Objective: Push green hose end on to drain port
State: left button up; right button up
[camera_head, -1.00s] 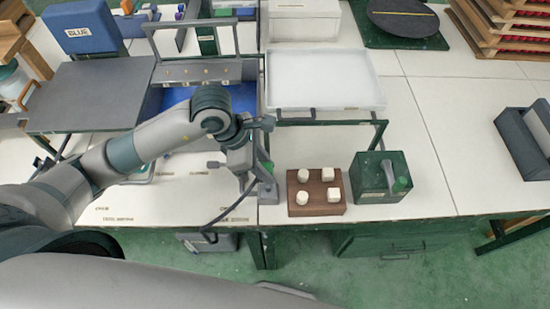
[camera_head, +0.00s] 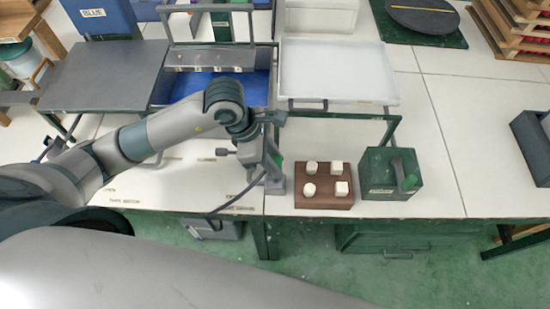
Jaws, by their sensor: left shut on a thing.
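My left gripper (camera_head: 266,155) is shut above the front part of the white table, just left of the brown block. A small green piece (camera_head: 277,159), which looks like the green hose end, shows at its fingers. A dark hose (camera_head: 235,198) curves down and left from beside the gripper toward the table's front edge. A grey post (camera_head: 275,184) stands under the gripper at that edge. I cannot make out the drain port; the arm and gripper cover part of the area near the blue basin (camera_head: 258,88). My right gripper is not in view.
A brown block (camera_head: 325,200) with several white pegs and a dark green box (camera_head: 376,191) with a green-tipped handle stand to the right. A white tray (camera_head: 335,75) on a green frame is behind them. A grey panel (camera_head: 105,75) lies at left. The table's right part is mostly clear.

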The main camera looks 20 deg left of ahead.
pick_arm(q)
notch_tip(320, 180, down, 2)
jog(key=shift+f+b, duration=0.15)
jog(key=shift+b, duration=0.3)
jog(key=shift+f+b, duration=0.55)
jog(key=shift+b, duration=0.2)
jog(key=shift+f+b, duration=0.7)
jog(key=shift+b, duration=0.4)
dwell(0.3)
jog(key=shift+a+f+b, duration=0.15)
jog(key=shift+f+b, duration=0.15)
jog(key=shift+b, duration=0.1)
dwell(0.4)
